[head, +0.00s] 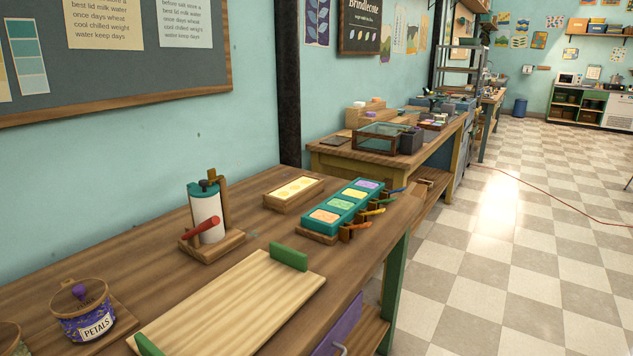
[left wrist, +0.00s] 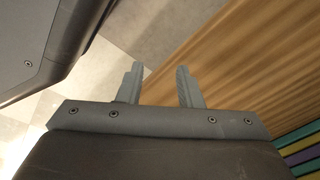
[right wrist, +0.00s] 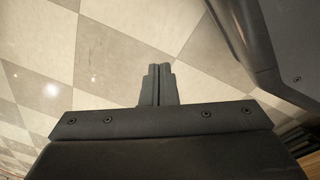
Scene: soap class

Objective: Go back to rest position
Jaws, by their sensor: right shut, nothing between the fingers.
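My left gripper (left wrist: 158,88) shows in the left wrist view with its two fingers apart and nothing between them. It hangs over or beside a wooden surface (left wrist: 230,50), with floor tiles at the left. My right gripper (right wrist: 159,70) shows in the right wrist view with its fingers together and nothing held, above the checkered floor (right wrist: 120,45). Neither gripper shows in the head view.
The wooden workbench (head: 155,262) holds a petals jar (head: 82,308), a pale board with green ends (head: 235,305), a white cylinder with a red handle (head: 207,215), a yellow-topped tray (head: 294,191) and a teal mould (head: 345,205). Open tiled floor (head: 480,290) lies to the right.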

